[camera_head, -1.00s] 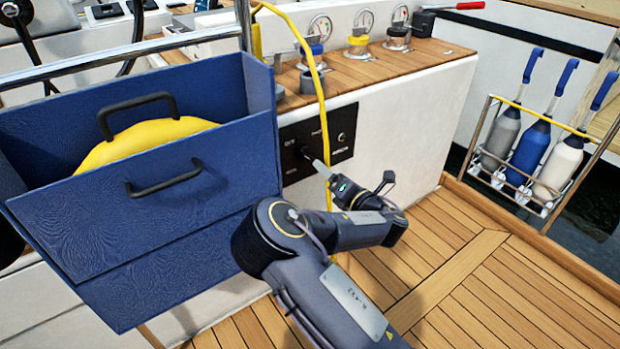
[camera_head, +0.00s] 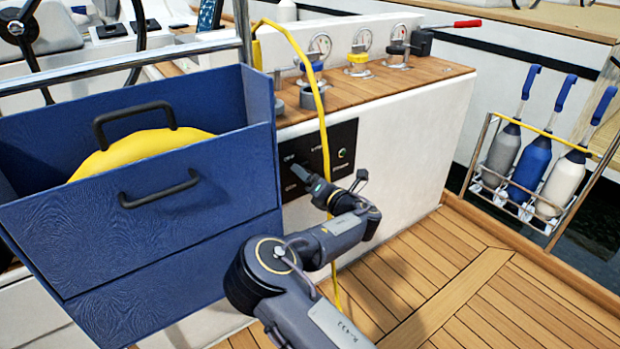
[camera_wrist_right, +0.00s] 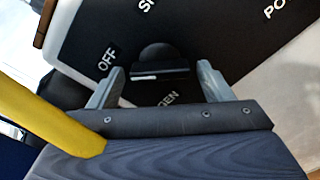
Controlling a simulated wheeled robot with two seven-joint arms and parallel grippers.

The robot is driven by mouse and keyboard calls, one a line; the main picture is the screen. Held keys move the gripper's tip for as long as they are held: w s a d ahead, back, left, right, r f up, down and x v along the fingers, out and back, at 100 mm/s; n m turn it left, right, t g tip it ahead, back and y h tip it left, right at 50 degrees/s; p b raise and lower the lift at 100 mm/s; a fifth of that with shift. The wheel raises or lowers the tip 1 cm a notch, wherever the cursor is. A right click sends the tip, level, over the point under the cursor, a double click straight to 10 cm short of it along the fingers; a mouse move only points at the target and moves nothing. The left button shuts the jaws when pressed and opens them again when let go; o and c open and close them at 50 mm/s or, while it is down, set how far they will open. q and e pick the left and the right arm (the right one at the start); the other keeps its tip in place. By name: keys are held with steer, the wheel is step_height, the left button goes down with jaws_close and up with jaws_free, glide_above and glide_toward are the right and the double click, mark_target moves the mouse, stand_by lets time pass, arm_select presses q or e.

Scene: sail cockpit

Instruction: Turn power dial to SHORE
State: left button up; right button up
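The black power panel (camera_head: 345,135) is set in the white side wall, with a small round light at its right. The black dial (camera_wrist_right: 160,57) shows in the wrist view, with "OFF" to its left, "GEN" below it and a cut-off "SH" label above. A short white mark shows near the dial's lower left edge. My right gripper (camera_wrist_right: 160,72) is open, with one grey finger on each side of the dial and small gaps visible. In the head view the right gripper (camera_head: 303,172) is at the panel and hides the dial there. My left gripper is not in view.
A blue box (camera_head: 165,225) with a yellow coil (camera_head: 145,150) inside stands left of the panel. A yellow cable (camera_head: 322,120) hangs in front of the panel; a yellow strip (camera_wrist_right: 45,110) crosses the wrist view's left. Winches stand above. The wooden deck (camera_head: 430,290) is clear.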

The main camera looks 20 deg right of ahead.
steer(key=c, duration=0.8)
steer(key=shift+c, duration=0.2)
steer(key=m, duration=0.6)
steer(key=m+p, duration=0.1)
steer(key=m, duration=0.5)
steer(key=m+p, duration=0.1)
steer(key=m, duration=0.4)
steer(key=shift+r+m, duration=0.4)
steer(key=o, duration=1)
